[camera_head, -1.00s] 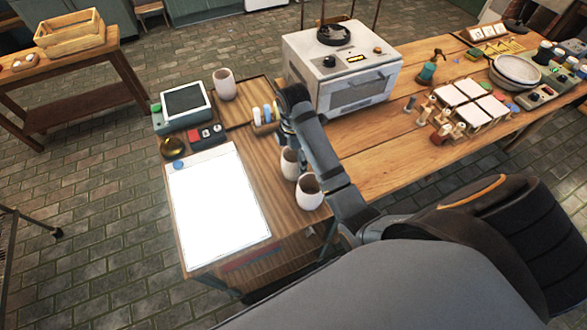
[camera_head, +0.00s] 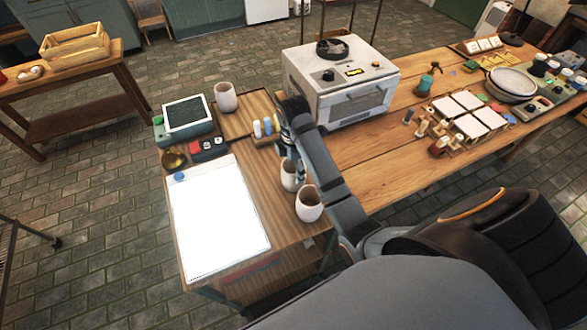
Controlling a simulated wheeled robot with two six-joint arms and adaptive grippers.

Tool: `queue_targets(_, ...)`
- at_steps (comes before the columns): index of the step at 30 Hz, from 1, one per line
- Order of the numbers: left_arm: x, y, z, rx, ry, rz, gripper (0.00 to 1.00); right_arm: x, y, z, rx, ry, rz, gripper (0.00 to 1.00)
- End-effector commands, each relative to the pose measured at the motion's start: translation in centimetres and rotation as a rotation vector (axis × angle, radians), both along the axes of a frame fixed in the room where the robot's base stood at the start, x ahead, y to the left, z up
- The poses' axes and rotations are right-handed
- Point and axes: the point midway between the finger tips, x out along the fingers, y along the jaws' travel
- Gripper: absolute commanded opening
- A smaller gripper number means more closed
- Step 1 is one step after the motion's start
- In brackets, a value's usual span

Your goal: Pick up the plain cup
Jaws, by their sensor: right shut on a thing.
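Three pale cups are in the head view. One cup (camera_head: 289,176) stands partly behind my right arm, and my right gripper (camera_head: 299,165) is at its rim, shut on it. The fingertips are mostly hidden by the arm, and I cannot see a gap under this cup. A second cup (camera_head: 309,205) stands upright just in front of it, close to my arm. A third cup (camera_head: 226,98) stands at the back on a wooden tray (camera_head: 258,100). At this size I cannot tell any pattern on the cups. My left gripper is not in view.
A white sheet (camera_head: 218,220) covers the table's left front. Behind it are a small brass bowl (camera_head: 174,160), a button box (camera_head: 208,147) and a screen device (camera_head: 187,115). Small bottles (camera_head: 262,128) stand near my gripper. A white oven (camera_head: 340,80) stands to the right.

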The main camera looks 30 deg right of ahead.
Motion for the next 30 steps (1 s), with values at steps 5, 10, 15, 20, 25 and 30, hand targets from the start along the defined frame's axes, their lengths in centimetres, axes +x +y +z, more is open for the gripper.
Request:
queue_targets(5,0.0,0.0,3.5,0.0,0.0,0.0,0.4,0.0,0.0,3.6,0.0,-0.002,0.0,0.28)
queue_targets(10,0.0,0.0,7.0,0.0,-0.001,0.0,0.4,2.3,3.0,8.1,0.006,-0.004,0.003,0.28)
queue_targets(15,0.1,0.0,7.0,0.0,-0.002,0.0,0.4,5.1,6.7,10.0,0.005,-0.003,0.004,0.28)
queue_targets(20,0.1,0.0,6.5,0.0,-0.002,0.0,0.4,7.2,9.4,11.4,0.002,-0.003,0.003,0.28)
queue_targets(25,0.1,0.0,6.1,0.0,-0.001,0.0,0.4,8.3,10.8,12.2,0.0,-0.002,0.0,0.28)
queue_targets(30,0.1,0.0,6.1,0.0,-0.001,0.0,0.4,8.5,11.2,12.5,0.0,-0.001,0.0,0.28)
